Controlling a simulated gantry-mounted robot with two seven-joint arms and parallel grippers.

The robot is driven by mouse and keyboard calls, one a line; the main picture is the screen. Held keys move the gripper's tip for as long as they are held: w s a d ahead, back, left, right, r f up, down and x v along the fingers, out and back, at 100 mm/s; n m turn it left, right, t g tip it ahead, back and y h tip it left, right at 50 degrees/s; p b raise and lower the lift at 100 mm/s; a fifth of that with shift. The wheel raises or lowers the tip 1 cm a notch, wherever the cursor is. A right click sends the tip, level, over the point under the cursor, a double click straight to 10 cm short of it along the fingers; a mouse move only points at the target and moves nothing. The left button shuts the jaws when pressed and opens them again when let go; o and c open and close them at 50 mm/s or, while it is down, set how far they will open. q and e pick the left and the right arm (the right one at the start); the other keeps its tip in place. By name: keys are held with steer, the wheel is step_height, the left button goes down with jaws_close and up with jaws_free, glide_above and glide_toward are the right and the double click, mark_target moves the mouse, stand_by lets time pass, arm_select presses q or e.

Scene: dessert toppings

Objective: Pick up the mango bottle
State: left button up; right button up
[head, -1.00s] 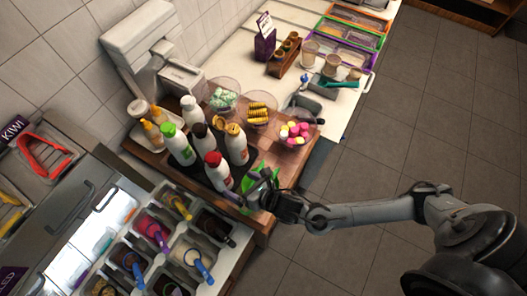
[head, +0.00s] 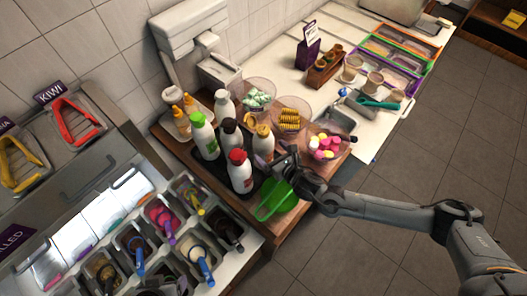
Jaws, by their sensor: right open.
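A group of squeeze bottles stands on a dark mat on the wooden counter in the head view. One white bottle (head: 263,147) has an orange-yellow cap; its colour fits mango, but its label is too small to read. Beside it stand bottles with a red cap (head: 241,178), a black cap (head: 229,139), a green cap (head: 205,142) and a white cap (head: 223,107). My right gripper (head: 282,164) is open, just right of the orange-capped bottle. I cannot tell whether they touch. My left gripper is out of view.
A green scoop-like item (head: 275,201) lies below my right gripper. Clear bowls of mint-green pieces (head: 256,98), yellow pieces (head: 289,120) and pink-yellow balls (head: 324,146) stand behind and right. Topping bins (head: 195,251) with spoons fill the front left.

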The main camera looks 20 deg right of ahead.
steer(key=x, duration=0.4)
steer(key=shift+s+a+f+p, duration=0.1)
steer(key=shift+a+f+p, duration=0.1)
steer(key=shift+p, duration=0.15)
steer(key=shift+w+a+f, duration=0.1)
steer(key=shift+w+f, duration=0.1)
steer(key=shift+w, duration=0.35)
steer(key=c, duration=0.6)
steer(key=shift+w+r, duration=0.15)
steer(key=shift+r, duration=0.1)
steer(key=shift+c, duration=1.1)
